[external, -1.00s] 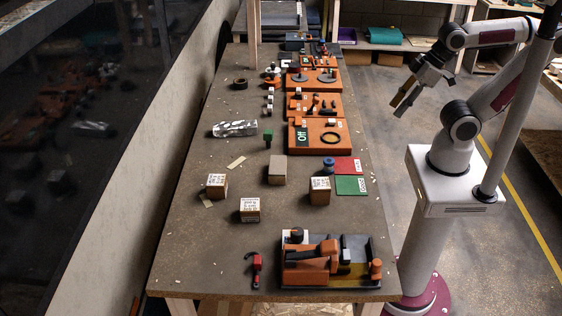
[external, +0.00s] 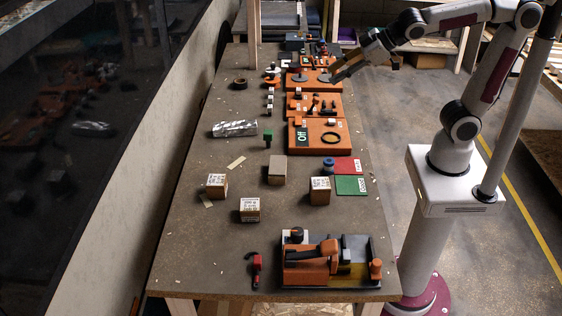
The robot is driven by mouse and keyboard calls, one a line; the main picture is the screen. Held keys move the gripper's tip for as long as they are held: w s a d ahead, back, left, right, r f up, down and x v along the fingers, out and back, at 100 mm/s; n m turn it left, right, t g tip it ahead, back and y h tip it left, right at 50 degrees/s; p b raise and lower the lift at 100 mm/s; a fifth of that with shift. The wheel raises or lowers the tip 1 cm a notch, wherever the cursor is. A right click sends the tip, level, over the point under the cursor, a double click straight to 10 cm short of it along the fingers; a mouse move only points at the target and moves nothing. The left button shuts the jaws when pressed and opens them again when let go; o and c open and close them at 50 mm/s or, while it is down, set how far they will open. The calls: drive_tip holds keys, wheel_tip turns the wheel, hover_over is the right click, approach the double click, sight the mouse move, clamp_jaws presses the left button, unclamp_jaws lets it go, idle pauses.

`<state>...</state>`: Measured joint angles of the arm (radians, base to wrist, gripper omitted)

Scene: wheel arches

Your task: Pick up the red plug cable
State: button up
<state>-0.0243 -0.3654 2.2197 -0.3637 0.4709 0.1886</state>
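The red plug cable (external: 257,268) lies near the front left of the table, in the external view. It has a small red plug body with a dark curved cable end at its upper side. My gripper (external: 337,74) is far from it, in the air over the right edge of the table's far part. Its fingers point down and left, close in the picture to the far orange boards. Nothing is seen held, but the fingers are too small and dark to tell how far apart they are.
An orange and black fixture (external: 325,262) stands right of the plug. Several wooden blocks (external: 250,209) lie behind it. Orange task boards (external: 319,137) line the right side. The table left of the plug is clear.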

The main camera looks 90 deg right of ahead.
drive_tip(key=w+a+r+n+t+y, duration=0.1)
drive_tip(key=w+a+r+n+t, duration=0.15)
drive_tip(key=w, duration=0.75)
drive_tip(key=w+a+r+n+t+y, duration=0.15)
drive_tip(key=w+a, duration=0.25)
drive_tip(key=w, duration=0.6)
drive_tip(key=w+a+f+n+y, duration=0.5)
drive_tip(key=w+a+y, duration=0.1)
drive_tip(key=w+a, duration=0.55)
drive_tip(key=a+f+n+g+y, duration=0.4)
drive_tip(key=a+f+g+y, duration=0.1)
drive_tip(key=a+f, duration=0.75)
drive_tip(key=s+a+f+n+g, duration=0.1)
drive_tip(key=s+f+g, duration=0.1)
drive_tip(key=f, duration=0.3)
drive_tip(key=s+a+f+n+g+y, duration=0.1)
drive_tip(key=s+a+f+g, duration=0.1)
drive_tip(key=f, duration=0.4)
drive_tip(key=s+a+f+n+g+y, duration=0.1)
drive_tip(key=s+a+f+g, duration=0.1)
drive_tip(key=s+f+g, duration=0.2)
wheel_tip(320, 180, down, 2)
drive_tip(key=shift+a+f+n, duration=0.1)
drive_tip(key=shift+a+n, duration=0.05)
drive_tip(key=shift+n, duration=0.25)
drive_tip(key=shift+s+f+g, duration=0.3)
drive_tip(key=shift+s+f, duration=0.1)
drive_tip(key=shift+f, duration=0.05)
drive_tip(key=shift+a, duration=0.1)
drive_tip(key=shift+x, duration=1.25)
